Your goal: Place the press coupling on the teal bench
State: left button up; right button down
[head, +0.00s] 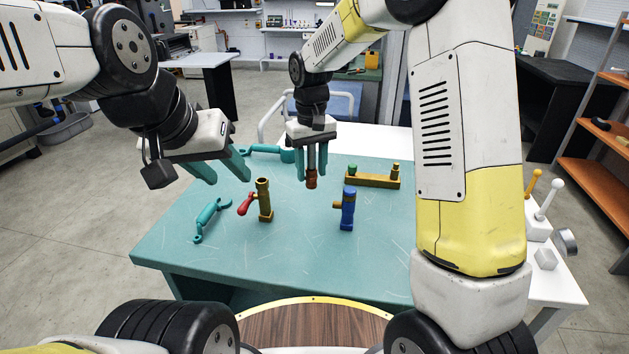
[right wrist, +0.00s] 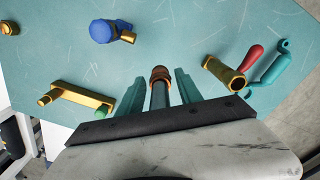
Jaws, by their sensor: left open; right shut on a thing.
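The press coupling (head: 311,179), a grey tube with a copper-coloured end, is held upright in my right gripper (head: 312,172), which is shut on it. In the right wrist view the coupling (right wrist: 160,76) shows between the two teal fingers (right wrist: 160,92), its copper end pointing away from the palm. It is over the teal bench (head: 290,255); I cannot tell whether its lower end touches the top. My left gripper (head: 228,170) is open and empty above the left back part of the bench.
A brass valve with a red handle (head: 264,201) and a teal wrench (head: 208,218) are on the left. A blue valve (head: 347,210) stands right of centre. A brass manifold (head: 372,181) and another teal tool (head: 262,150) are further back. The front of the bench is clear.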

notch_tip(320, 180, down, 9)
jog(key=shift+f, duration=0.15)
jog(key=shift+f, duration=0.1)
dwell(0.3)
jog(key=c, duration=0.8)
grip_release()
